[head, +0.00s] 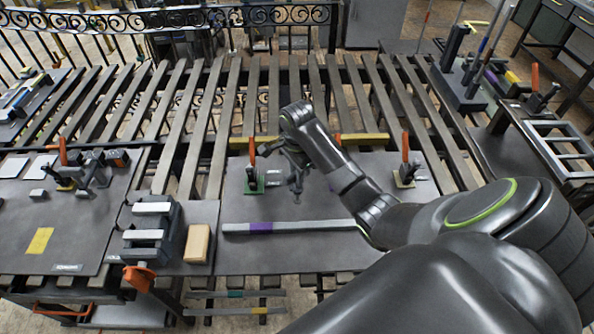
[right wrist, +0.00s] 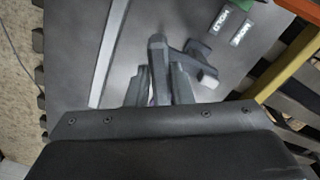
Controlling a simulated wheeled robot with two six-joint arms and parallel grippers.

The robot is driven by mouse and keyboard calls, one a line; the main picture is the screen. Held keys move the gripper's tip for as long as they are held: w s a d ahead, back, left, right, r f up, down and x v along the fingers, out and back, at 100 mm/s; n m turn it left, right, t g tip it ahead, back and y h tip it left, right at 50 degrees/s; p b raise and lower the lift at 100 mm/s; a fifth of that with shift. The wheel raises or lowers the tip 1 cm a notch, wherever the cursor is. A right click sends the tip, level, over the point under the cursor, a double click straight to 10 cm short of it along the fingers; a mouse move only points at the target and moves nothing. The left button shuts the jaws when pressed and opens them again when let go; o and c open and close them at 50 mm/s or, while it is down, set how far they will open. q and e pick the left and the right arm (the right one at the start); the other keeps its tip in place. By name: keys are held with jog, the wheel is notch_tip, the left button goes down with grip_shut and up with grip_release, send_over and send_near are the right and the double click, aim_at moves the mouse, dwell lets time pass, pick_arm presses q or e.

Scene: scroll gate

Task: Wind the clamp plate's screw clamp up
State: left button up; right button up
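The clamp plate (head: 235,205) is the dark plate in the middle of the bench. Its screw clamp (head: 297,183) looks like a dark upright stem standing near the plate's centre; in the right wrist view, a dark post (right wrist: 158,60) with a side arm shows. My right gripper (head: 290,150) is over the clamp, coming in from the right. In the right wrist view its two fingers (right wrist: 160,88) lie on either side of the post. Whether they press on it is unclear. The gripper hides part of the clamp. My left gripper is not in view.
A green-based clamp (head: 252,182) with an orange handle stands left of the screw clamp. Another orange-handled clamp (head: 405,172) stands right. A grey bar (head: 315,225) with a purple band lies in front. A grey block fixture (head: 152,235) and tan block (head: 198,243) stand at left.

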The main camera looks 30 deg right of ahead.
grip_shut()
jog(key=shift+n, duration=0.3)
